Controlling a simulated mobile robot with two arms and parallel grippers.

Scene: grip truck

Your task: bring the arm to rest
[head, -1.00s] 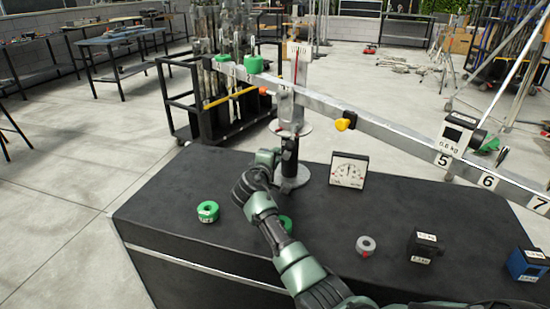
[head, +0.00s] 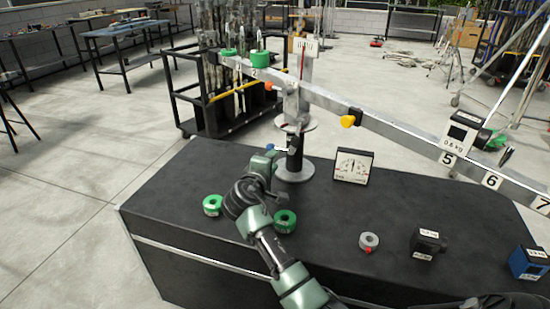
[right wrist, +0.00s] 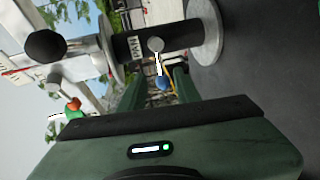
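A long grey beam (head: 400,136) on a post (head: 295,150) tilts down from left to right. It carries green weights (head: 260,59) at its left end and a black 0.6 kg block (head: 461,132) near mark 5. A short lever with a blue knob (head: 270,147) sticks out from the post; the knob also shows in the right wrist view (right wrist: 163,84). My right gripper (head: 267,158) is beside the post, low under the beam. In the right wrist view its fingers (right wrist: 156,88) stand apart, with the knob seen in the gap; contact cannot be told. My left gripper is out of view.
A dial (head: 353,166) stands right of the post. A black rack (head: 190,100) is behind.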

